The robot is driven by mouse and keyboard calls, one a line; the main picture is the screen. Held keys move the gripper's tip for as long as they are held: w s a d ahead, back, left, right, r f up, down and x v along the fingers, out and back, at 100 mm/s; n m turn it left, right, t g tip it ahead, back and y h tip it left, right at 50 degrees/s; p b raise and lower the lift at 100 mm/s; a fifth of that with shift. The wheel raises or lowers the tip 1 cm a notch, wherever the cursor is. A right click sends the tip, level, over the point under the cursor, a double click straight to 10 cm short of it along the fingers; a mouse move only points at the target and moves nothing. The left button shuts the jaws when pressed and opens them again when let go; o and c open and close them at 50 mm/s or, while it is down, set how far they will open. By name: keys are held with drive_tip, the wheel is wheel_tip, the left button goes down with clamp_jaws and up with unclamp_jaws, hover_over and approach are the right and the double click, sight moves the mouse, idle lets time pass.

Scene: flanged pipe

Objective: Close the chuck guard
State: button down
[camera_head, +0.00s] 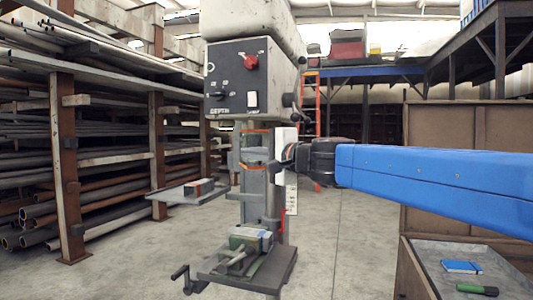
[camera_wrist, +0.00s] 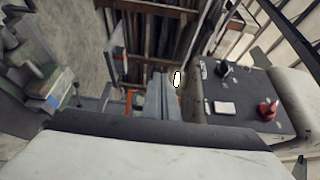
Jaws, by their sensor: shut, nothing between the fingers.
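The chuck guard (camera_head: 262,167), a see-through piece with orange edges, is under the drill press head (camera_head: 250,80) in the head view. Its orange edging also shows in the wrist view (camera_wrist: 129,97), partly hidden. I cannot tell exactly how far it is swung open. My gripper (camera_head: 277,166) is beside the guard on its right, at the end of the blue arm. The fingers are shut and empty; in the wrist view they are grey bars (camera_wrist: 163,98) close to the orange edging. I cannot tell whether they touch the guard.
A vise (camera_head: 250,240) stands on the press table below. A small side shelf (camera_head: 187,193) is left of the column. Pipe racks (camera_head: 65,150) fill the left. A wooden cabinet (camera_head: 460,160) and a tray (camera_head: 475,262) are at the right. The middle floor is clear.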

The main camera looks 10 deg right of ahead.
drive_tip(key=w+d+n+g+y, duration=0.1)
drive_tip(key=d+n+g+y, duration=0.55)
drive_tip(key=d, duration=1.35)
drive_tip(key=x, duration=1.4)
drive_tip(key=shift+f+m, duration=0.2)
drive_tip(key=shift+m, duration=0.15)
drive_tip(key=w+a+m+t+h, duration=0.2)
drive_tip(key=w+a+t, duration=0.1)
drive_tip(key=w+a, duration=0.5)
drive_tip(key=a, duration=0.2)
drive_tip(key=shift+w+a+m, duration=0.35)
drive_tip(key=shift+w+m, duration=0.05)
drive_tip(key=shift+r+h, duration=0.25)
drive_tip(key=shift+r, duration=0.05)
